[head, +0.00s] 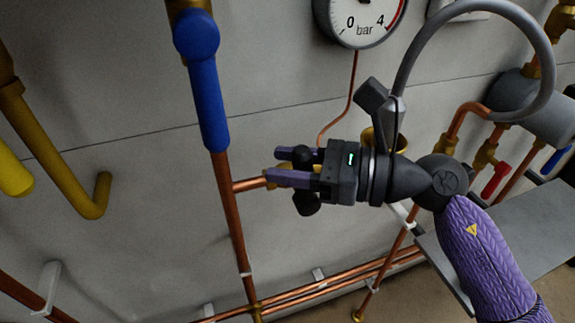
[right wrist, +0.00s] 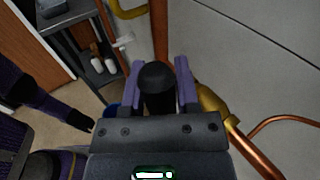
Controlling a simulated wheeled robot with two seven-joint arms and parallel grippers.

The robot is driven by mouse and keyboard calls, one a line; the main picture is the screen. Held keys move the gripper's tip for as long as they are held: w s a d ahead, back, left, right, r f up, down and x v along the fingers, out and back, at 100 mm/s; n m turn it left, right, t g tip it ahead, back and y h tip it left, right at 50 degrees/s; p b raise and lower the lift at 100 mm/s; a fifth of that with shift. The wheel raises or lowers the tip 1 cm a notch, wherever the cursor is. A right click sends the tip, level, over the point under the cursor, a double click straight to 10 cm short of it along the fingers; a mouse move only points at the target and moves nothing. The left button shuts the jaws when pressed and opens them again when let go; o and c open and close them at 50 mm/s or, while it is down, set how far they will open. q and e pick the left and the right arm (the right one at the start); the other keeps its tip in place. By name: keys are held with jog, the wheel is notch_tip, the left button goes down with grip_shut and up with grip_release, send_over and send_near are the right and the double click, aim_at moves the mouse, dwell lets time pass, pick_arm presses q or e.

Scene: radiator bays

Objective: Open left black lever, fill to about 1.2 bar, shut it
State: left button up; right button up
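My right gripper (head: 280,165) reaches in from the right, its purple fingers at a black lever (head: 306,203) beside the copper pipe. In the right wrist view the lever's rounded black end (right wrist: 157,78) sits between the two fingers; I cannot tell if both press on it. The pressure gauge (head: 364,26), marked 0, 4 and bar, is cut off at the top, and its needle does not show. A second black lever-like part (head: 372,96) stands near the grey hose (head: 462,12). A dark arm end (right wrist: 78,118), apparently my left gripper, shows small in the wrist view.
A blue lever (head: 208,100) lies along the vertical copper pipe left of the gripper. A yellow pipe (head: 62,178) is at far left. Copper pipes (head: 330,287) run low along the wall. At right are a red lever (head: 495,180) and a grey shelf (head: 530,228).

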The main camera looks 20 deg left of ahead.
jog(key=o, duration=0.3)
jog(key=shift+o, duration=0.2)
jog(key=d, duration=1)
jog(key=shift+r, duration=0.35)
